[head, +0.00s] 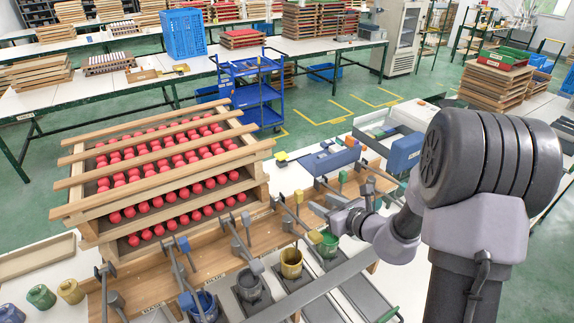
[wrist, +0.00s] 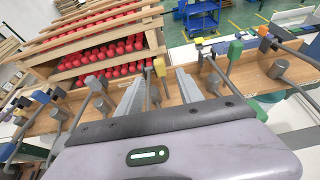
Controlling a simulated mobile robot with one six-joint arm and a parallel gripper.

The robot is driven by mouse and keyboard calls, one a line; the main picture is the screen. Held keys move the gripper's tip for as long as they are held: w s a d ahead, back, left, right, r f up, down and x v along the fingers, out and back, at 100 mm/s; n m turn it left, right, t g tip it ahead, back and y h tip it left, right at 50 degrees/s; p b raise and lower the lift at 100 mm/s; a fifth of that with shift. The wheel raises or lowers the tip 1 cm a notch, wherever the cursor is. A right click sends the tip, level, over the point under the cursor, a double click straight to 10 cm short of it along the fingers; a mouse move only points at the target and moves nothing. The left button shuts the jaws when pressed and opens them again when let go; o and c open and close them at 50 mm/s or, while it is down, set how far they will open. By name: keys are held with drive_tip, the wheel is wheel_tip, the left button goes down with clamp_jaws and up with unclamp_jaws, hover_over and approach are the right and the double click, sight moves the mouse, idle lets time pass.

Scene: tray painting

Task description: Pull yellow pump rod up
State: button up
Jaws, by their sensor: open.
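The yellow pump rod (wrist: 159,67) has a yellow block on top and shows in the wrist view between my gripper's two fingers. My gripper (wrist: 160,78) is open, with one grey finger on each side of the rod; I cannot tell whether either touches it. In the head view a yellow-topped rod (head: 299,196) stands on the wooden pump bench (head: 210,258), just left of my gripper (head: 326,208). A yellow cup (head: 291,261) stands in front of the bench. The rod's lower part is partly hidden.
A blue cup (head: 203,306) stands at the front.

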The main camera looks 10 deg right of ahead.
sight(297, 191)
drive_tip(key=x, duration=1.6)
drive_tip(key=shift+a+p, duration=0.2)
drive_tip(key=shift+p, duration=0.15)
drive_tip(key=shift+s, duration=0.1)
clamp_jaws()
